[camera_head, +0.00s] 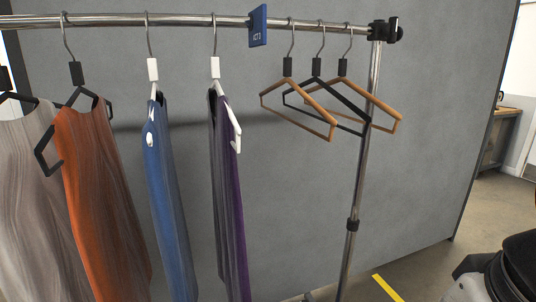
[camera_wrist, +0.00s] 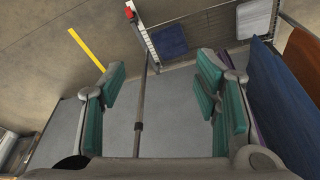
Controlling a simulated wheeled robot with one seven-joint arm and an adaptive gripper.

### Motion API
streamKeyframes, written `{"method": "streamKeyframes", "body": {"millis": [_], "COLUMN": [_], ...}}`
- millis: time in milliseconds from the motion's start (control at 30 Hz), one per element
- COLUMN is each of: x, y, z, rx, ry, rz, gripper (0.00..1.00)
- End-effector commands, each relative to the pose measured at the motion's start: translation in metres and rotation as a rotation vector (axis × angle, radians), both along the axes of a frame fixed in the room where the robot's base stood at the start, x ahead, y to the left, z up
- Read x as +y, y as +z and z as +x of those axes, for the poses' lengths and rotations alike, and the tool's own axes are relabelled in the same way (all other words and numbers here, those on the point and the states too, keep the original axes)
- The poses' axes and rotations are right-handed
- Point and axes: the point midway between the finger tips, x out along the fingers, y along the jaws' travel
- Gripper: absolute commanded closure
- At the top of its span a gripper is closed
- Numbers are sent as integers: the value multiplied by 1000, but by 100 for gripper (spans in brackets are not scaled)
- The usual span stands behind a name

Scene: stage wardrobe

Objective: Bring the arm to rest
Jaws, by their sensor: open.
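My gripper (camera_wrist: 163,70) shows in the wrist view with its two teal-padded fingers spread wide apart. It is open, with nothing between the pads. A metal upright of the clothes rack (camera_wrist: 139,110) shows beyond the gap between the fingers, apart from them. In the head view the gripper itself is out of sight. A dark and grey rounded part of my arm shows at the lower right corner there.
The clothes rail (camera_head: 180,20) holds an orange garment (camera_head: 95,190), a blue garment (camera_head: 168,200), a purple-grey garment (camera_head: 228,200) and several hangers. A blue tag (camera_head: 258,25) sits on the rail. A grey panel (camera_head: 300,185) stands behind. A yellow floor stripe (camera_head: 388,288) lies right of the upright.

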Motion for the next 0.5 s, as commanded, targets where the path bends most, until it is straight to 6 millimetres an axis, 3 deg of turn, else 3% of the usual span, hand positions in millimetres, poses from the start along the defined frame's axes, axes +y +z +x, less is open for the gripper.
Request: {"method": "streamKeyframes", "body": {"millis": [33,200,500], "x": [0,0,0], "y": [22,65,117], "z": [-6,-14,-28], "rx": [-10,-46,-95], "ry": [1,3,6], "rz": [0,-1,-2], "gripper": [43,43,43]}}
